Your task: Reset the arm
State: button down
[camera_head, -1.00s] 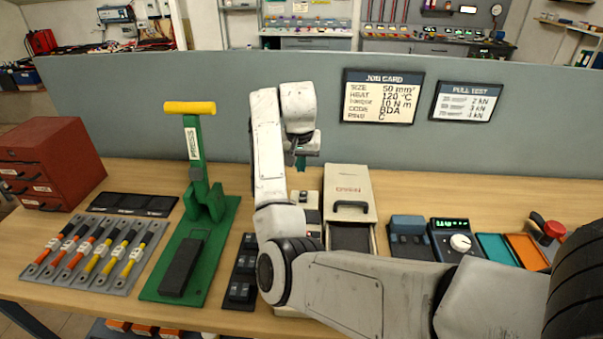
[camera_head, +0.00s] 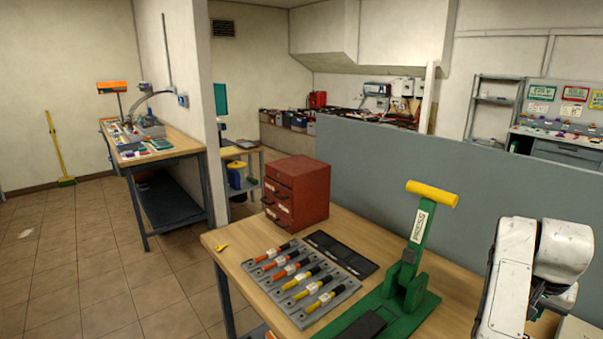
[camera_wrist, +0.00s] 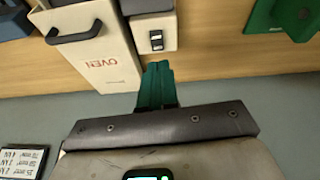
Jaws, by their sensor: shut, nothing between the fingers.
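My arm shows at the right edge of the head view, folded upright over the bench beyond the green press. In the wrist view the green fingers of my gripper (camera_wrist: 157,84) are closed together with nothing held. They point at the bench beside the cream oven (camera_wrist: 98,55), which has a dark handle. A small cream unit with a switch (camera_wrist: 156,40) is just beyond the fingertips. The fingertips are not clear in the head view.
The wooden bench (camera_head: 235,242) holds a green press with a yellow handle (camera_head: 432,193), a cable rack (camera_head: 342,296), a dark tray (camera_head: 340,252) and a red drawer cabinet (camera_head: 296,192). A grey partition (camera_head: 380,160) stands behind. Tiled floor (camera_head: 90,270) is open at left.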

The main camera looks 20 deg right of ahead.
jog(key=s+a+f+n, duration=0.1)
jog(key=a+f+n, duration=0.1)
jog(key=a, duration=0.3)
jog(key=s+a+f+n+t, duration=0.1)
jog(key=a+f+n, duration=0.1)
jog(key=a+f, duration=0.2)
jog(key=s+a+f+n+t, duration=0.1)
jog(key=a+f+n, duration=0.2)
jog(key=a, duration=0.4)
jog(key=shift+s+a+f, duration=0.15)
jog(key=shift+a+f, duration=0.05)
jog(key=shift+f, duration=0.3)
jog(key=s+a+f+n+t+y, duration=0.1)
jog(key=s+a+f+n+y, duration=0.2)
jog(key=a, duration=0.5)
jog(key=s+a+f+n+t, duration=0.1)
jog(key=s+a+n, duration=0.1)
jog(key=s+a, duration=0.45)
jog(key=s+a+f+g, duration=0.1)
jog(key=s+f+g, duration=0.3)
jog(key=s, duration=0.5)
notch_tip(320, 180, down, 2)
jog(key=shift+s+a+f+b, duration=0.15)
jog(key=shift+s+f+b, duration=0.1)
jog(key=shift+s+b, duration=0.15)
jog(key=shift+w, duration=0.1)
